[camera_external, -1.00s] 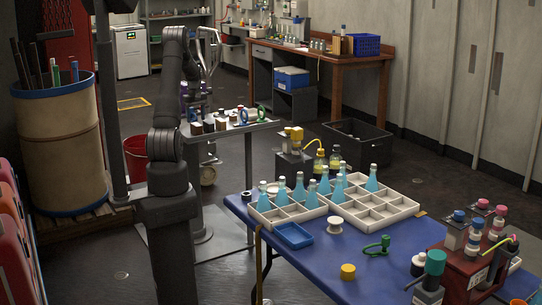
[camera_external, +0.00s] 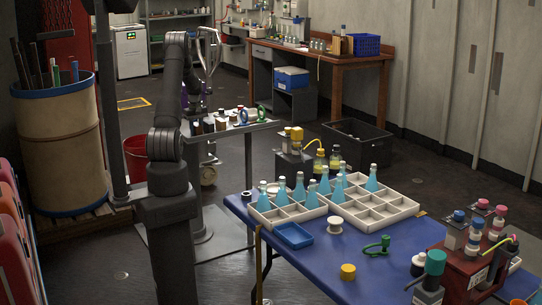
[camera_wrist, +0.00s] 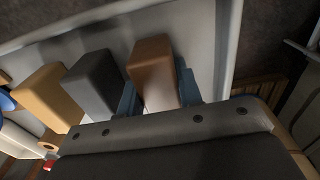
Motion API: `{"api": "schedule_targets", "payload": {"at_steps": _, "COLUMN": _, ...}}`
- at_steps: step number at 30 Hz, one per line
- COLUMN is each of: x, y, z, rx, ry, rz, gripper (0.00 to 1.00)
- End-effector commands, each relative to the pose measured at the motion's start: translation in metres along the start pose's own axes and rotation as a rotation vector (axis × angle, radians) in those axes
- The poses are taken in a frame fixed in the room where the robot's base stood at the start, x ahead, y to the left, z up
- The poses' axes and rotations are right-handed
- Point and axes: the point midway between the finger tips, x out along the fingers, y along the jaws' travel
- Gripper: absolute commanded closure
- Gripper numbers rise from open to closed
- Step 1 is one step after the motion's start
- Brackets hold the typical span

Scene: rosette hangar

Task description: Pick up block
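In the wrist view a brown block (camera_wrist: 153,65) stands on a pale grey surface, between the two blue-grey fingers of my gripper (camera_wrist: 158,92). One finger is on each side of it, and the fingers look open around it. Contact cannot be told. A dark grey block (camera_wrist: 93,80) and a tan block (camera_wrist: 46,95) stand in a row to its left. In the external view small blocks (camera_external: 208,125) show on the grey side table (camera_external: 262,126) behind my arm. My gripper is mostly hidden there.
Green (camera_external: 261,115) and blue ring-shaped items stand on the side table beside the blocks. A blue table (camera_external: 320,262) with flasks in white trays is at front right. A red bucket (camera_external: 135,158) and a large drum (camera_external: 60,145) are at left.

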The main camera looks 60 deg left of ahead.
Motion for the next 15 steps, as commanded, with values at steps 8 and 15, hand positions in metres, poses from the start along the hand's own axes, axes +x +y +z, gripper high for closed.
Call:
{"api": "schedule_targets", "payload": {"at_steps": 8, "x": -0.0003, "y": 0.0, "z": -0.0001, "rx": 0.0, "ry": 0.0, "rz": 0.0, "gripper": 0.91}}
{"api": "schedule_targets", "payload": {"at_steps": 15, "x": -0.0087, "y": 0.0002, "z": -0.0004, "rx": 0.0, "ry": 0.001, "rz": 0.001, "gripper": 0.91}}
